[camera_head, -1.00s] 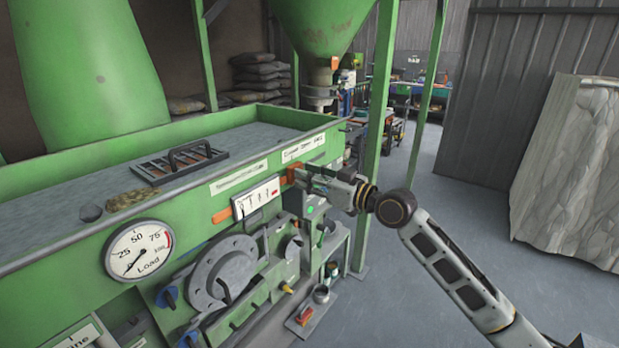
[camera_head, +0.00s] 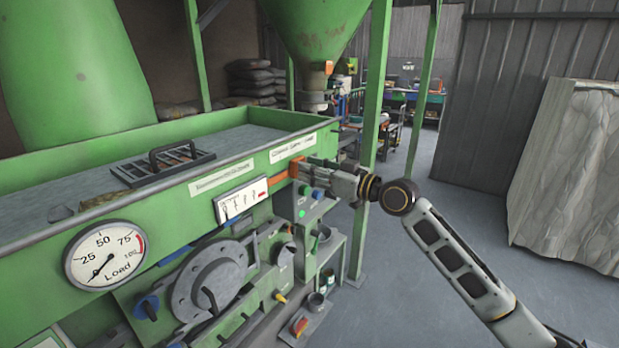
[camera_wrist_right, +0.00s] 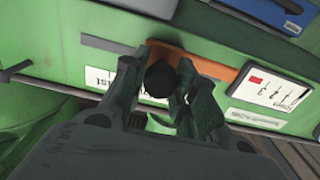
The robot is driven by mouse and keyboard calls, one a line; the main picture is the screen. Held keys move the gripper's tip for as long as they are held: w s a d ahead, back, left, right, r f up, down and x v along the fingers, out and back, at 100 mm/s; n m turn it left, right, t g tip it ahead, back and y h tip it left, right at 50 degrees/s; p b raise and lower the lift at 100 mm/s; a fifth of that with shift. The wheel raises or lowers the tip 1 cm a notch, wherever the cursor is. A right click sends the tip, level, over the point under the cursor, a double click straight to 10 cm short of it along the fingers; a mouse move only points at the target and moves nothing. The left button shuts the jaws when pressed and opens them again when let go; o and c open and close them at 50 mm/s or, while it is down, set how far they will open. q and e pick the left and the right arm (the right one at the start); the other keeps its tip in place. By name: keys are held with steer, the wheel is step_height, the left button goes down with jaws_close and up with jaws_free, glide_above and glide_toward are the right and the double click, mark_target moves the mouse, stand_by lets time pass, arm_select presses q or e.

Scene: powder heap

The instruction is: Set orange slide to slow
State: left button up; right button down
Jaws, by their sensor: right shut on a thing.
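The orange slide is a flat orange bar (camera_head: 279,180) on the green machine's front, right of a white scale plate (camera_head: 241,201) with a red mark. In the right wrist view the orange bar (camera_wrist_right: 200,63) runs behind a round black knob (camera_wrist_right: 161,79). My right gripper (camera_head: 303,169) reaches in from the right at the bar's right end. In the wrist view its fingers are shut on the black knob, one on each side. A partly covered label ending in "st" shows beside the knob. My left gripper is out of view.
A control box (camera_head: 309,203) with blue and green buttons sits just below my right gripper. A load gauge (camera_head: 105,255) and a round flange (camera_head: 214,283) are on the machine's front. A green post (camera_head: 374,130) stands behind my right arm.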

steer(key=shift+w+d, duration=0.25)
steer(key=c, duration=1.1)
jaws_free()
steer(key=shift+s, duration=0.1)
steer(key=v, duration=1.2)
